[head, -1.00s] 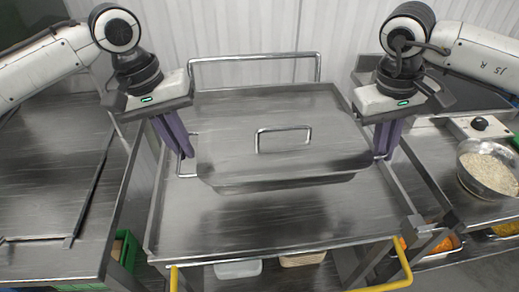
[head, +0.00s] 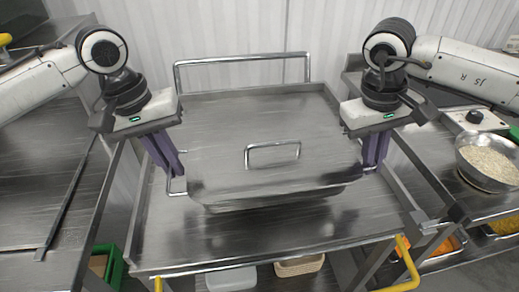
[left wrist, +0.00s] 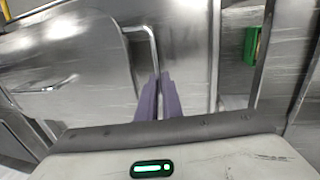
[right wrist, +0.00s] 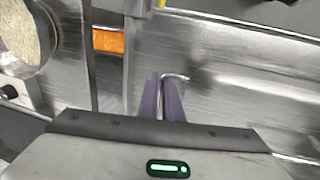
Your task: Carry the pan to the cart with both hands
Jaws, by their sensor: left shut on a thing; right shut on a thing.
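The pan (head: 235,165) is a wide steel vessel with a lid that has a raised loop handle (head: 272,148). It is over the top tray of the steel cart (head: 165,240); I cannot tell whether its base touches the tray. My left gripper (head: 172,170) is shut on the pan's left side handle (left wrist: 152,45), its purple fingers together. My right gripper (head: 374,165) is shut on the pan's right side handle (right wrist: 175,75). The lid covers the pan's inside.
Steel counters stand at the left (head: 40,185) and right. The right counter holds a bowl of rice (head: 487,165). The cart has a rear push rail (head: 240,58) and a yellow front handle (head: 408,262). Containers (head: 300,265) sit on its lower shelf. A green crate (head: 112,265) is at lower left.

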